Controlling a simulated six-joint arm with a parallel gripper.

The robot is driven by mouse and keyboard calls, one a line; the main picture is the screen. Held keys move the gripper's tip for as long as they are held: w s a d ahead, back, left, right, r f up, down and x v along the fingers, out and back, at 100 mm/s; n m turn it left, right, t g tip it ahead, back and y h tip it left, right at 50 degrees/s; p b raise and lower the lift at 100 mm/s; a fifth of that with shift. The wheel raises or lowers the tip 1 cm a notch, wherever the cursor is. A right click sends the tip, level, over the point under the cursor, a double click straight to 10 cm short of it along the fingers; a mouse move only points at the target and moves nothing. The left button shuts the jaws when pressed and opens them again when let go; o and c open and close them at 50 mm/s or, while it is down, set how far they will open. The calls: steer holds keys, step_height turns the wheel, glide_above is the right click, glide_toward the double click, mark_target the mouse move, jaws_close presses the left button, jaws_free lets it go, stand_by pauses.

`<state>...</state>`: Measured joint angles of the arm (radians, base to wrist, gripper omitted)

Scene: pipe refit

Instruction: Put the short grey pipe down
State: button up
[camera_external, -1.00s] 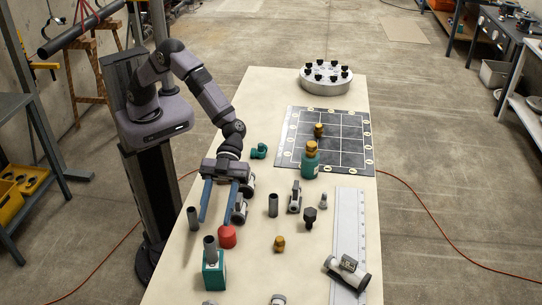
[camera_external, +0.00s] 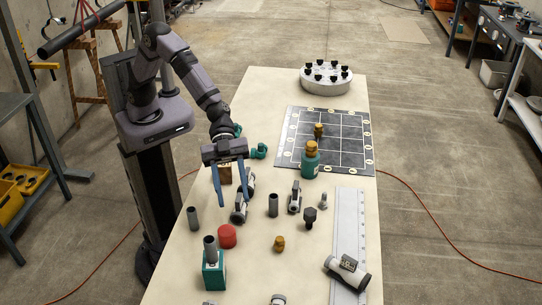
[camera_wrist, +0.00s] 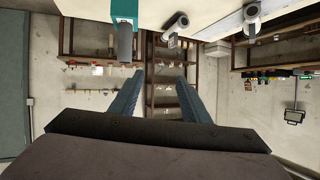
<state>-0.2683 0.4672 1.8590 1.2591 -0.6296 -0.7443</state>
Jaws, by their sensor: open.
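Several short grey pipes stand upright in the external view, and I cannot tell which one the task means. One grey pipe (camera_external: 210,248) stands in the teal block (camera_external: 213,273) near the front left. It also shows in the wrist view as a grey pipe (camera_wrist: 125,42) at the teal block (camera_wrist: 124,10). A second grey pipe (camera_external: 193,219) stands at the table's left edge. A third grey pipe (camera_external: 273,205) stands near the middle. My gripper (camera_external: 233,198) is open above the left part of the table, with its blue fingers apart and nothing between them.
A ruler strip (camera_external: 347,225) lies to the right.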

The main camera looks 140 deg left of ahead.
steer(key=s+a+f+n+g+y, duration=0.2)
steer(key=s+f+n+y, duration=0.1)
steer(key=s, duration=0.5)
steer(key=s+a+f+n+g+y, duration=0.2)
steer(key=s+a+f+g+y, duration=0.15)
steer(key=s, duration=0.45)
steer(key=s+d+f+g, duration=0.1)
steer(key=s+d+g, duration=0.1)
steer(key=s, duration=0.5)
steer(key=s+d+f+g+h, duration=0.1)
steer(key=s+d+f+g, duration=0.1)
steer(key=s, duration=0.6)
steer(key=s+d+f+n+g, duration=0.1)
steer(key=s+d+f+g, duration=0.1)
steer(key=s, duration=0.5)
steer(key=shift+s+d, duration=0.3)
steer(key=shift+d, duration=0.5)
steer(key=shift+f+g+h, duration=0.1)
steer(key=shift+g+h, duration=0.15)
steer(key=shift+r+p, duration=0.8)
steer(key=shift+p, duration=0.05)
